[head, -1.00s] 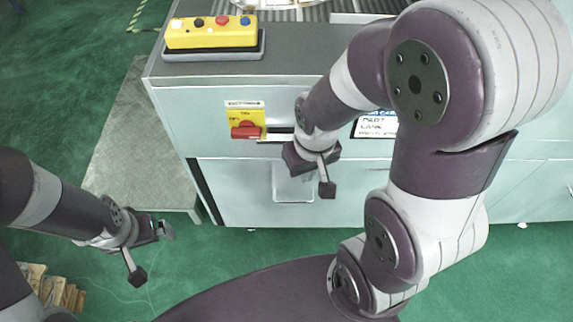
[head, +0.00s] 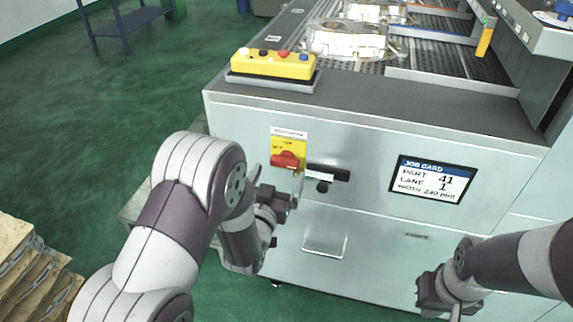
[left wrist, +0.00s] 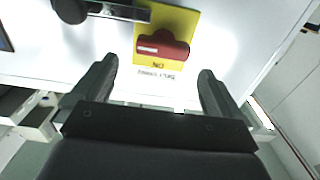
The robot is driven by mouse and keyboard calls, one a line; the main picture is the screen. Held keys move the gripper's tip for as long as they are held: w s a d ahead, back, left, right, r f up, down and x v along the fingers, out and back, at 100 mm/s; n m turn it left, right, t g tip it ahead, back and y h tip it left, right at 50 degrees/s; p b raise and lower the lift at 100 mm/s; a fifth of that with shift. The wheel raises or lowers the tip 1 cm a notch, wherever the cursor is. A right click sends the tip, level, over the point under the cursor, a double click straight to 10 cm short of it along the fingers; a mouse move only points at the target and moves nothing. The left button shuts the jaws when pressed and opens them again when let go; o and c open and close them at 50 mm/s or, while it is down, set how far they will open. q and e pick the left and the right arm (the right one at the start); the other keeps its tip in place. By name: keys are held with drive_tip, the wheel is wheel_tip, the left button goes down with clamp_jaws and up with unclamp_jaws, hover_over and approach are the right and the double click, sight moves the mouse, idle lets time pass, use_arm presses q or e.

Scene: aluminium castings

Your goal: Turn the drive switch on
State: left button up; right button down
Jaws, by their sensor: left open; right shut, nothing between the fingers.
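The drive switch is a red knob (head: 286,160) on a yellow plate (head: 290,143), on the front panel of the grey machine. Its bar lies about level, with lettering above and to its left. My right gripper (head: 442,292) is shut and empty, low at the right, away from the switch.
A black slot piece with a dark knob (head: 325,175) sits just right of the switch. A job card screen (head: 432,178) is further right. A yellow button box (head: 272,65) stands on the machine top. A recessed handle (head: 325,243) lies below.

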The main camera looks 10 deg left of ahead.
sight(283, 164)
use_arm(q)
drive_tip(key=w, duration=0.4)
drive_tip(key=shift+w+a+f, duration=0.1)
drive_tip(key=shift+w, duration=0.45)
drive_tip(key=shift+c, duration=0.3)
drive_tip(key=c, duration=1)
drive_tip(key=shift+o, duration=0.2)
